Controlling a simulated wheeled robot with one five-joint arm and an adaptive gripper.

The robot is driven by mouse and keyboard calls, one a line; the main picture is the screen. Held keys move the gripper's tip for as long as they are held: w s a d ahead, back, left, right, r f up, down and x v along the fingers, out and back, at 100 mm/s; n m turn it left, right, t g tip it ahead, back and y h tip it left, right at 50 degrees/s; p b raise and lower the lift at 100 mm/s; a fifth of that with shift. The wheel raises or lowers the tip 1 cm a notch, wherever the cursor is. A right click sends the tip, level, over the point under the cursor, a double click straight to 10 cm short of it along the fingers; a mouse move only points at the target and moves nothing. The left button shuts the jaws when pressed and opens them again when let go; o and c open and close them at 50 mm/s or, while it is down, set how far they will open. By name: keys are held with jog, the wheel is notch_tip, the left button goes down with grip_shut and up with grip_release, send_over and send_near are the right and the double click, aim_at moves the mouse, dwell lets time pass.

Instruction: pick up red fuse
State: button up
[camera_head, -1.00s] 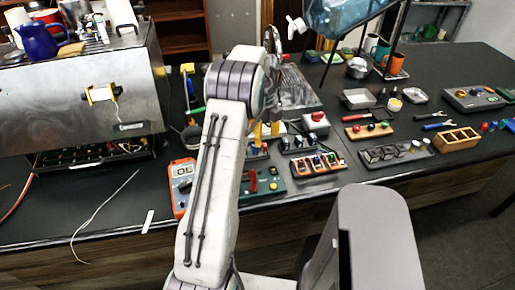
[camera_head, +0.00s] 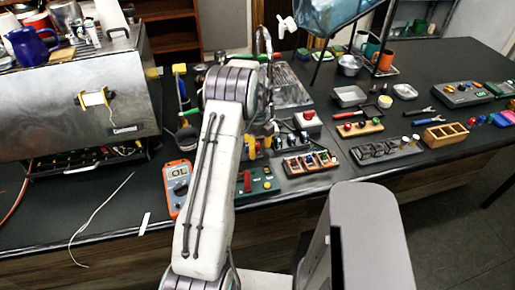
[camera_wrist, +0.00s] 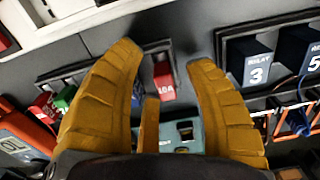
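Another red block (camera_wrist: 43,105) and a green one (camera_wrist: 65,97) stand in the same row, left of the left finger. In the head view, my arm hides most of this row; yellow fingertips (camera_head: 261,143) show beside it.
Relay blocks (camera_wrist: 256,70) stand close to the right of the right finger. An orange multimeter (camera_head: 178,187) lies left of the arm. A green board (camera_head: 263,181) and a tray of colored parts (camera_head: 310,163) sit near the front edge. A metal brewer (camera_head: 75,95) stands at left.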

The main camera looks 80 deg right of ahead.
jog(key=c, duration=0.8)
jog(key=shift+r, duration=0.1)
jog(key=shift+c, duration=0.3)
